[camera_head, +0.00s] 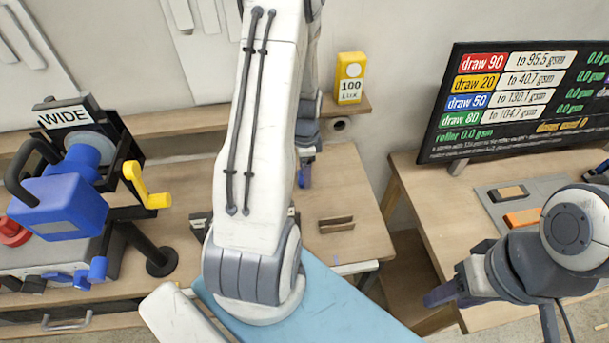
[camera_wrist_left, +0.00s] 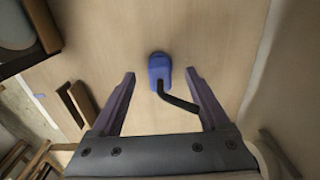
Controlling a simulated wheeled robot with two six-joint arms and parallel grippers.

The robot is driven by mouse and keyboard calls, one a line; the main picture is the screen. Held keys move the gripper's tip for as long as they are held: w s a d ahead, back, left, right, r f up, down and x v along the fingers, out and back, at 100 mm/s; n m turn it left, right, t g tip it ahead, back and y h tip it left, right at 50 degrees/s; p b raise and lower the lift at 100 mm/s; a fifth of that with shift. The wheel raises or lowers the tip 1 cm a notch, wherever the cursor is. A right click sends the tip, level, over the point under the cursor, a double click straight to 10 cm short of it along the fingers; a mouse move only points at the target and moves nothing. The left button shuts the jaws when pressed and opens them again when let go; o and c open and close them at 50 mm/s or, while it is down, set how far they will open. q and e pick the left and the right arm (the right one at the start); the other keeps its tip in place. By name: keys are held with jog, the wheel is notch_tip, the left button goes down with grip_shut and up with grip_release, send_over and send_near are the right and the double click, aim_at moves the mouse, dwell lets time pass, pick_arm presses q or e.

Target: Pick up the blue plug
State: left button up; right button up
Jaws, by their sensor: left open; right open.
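In the left wrist view, the blue plug (camera_wrist_left: 158,66) lies on a light wooden surface. A short dark cord (camera_wrist_left: 178,102) runs from it toward the gripper. My left gripper (camera_wrist_left: 160,76) is open, its two purple fingers on either side of the plug, with a gap on each side. I cannot tell how far above the surface the fingertips are. In the head view, my left gripper (camera_head: 305,175) is partly hidden behind my white arm. I cannot make out the plug there. My right gripper (camera_head: 440,294) is open and empty at the right.
A wooden table (camera_head: 355,190) carries a small brown slotted block (camera_head: 336,224). A blue machine (camera_head: 60,205) with a yellow crank (camera_head: 146,188) stands at left. A yellow box (camera_head: 350,78) sits on the back ledge. A dark display (camera_head: 520,100) stands on the right table.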

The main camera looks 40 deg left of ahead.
pick_arm(q)
jog(key=shift+f, duration=1.05)
grip_shut()
jog(key=shift+r, duration=0.1)
jog(key=shift+r, duration=0.55)
notch_tip(320, 180, up, 3)
jog(key=shift+a+f+b, duration=0.1)
jog(key=shift+f+b, duration=0.1)
jog(key=shift+b, duration=0.4)
jog(key=s+d+r+b, duration=0.2)
jog(key=d+r, duration=0.5)
jog(key=d, duration=0.4)
jog(key=shift+s+d, duration=0.2)
jog(key=shift+d, duration=0.1)
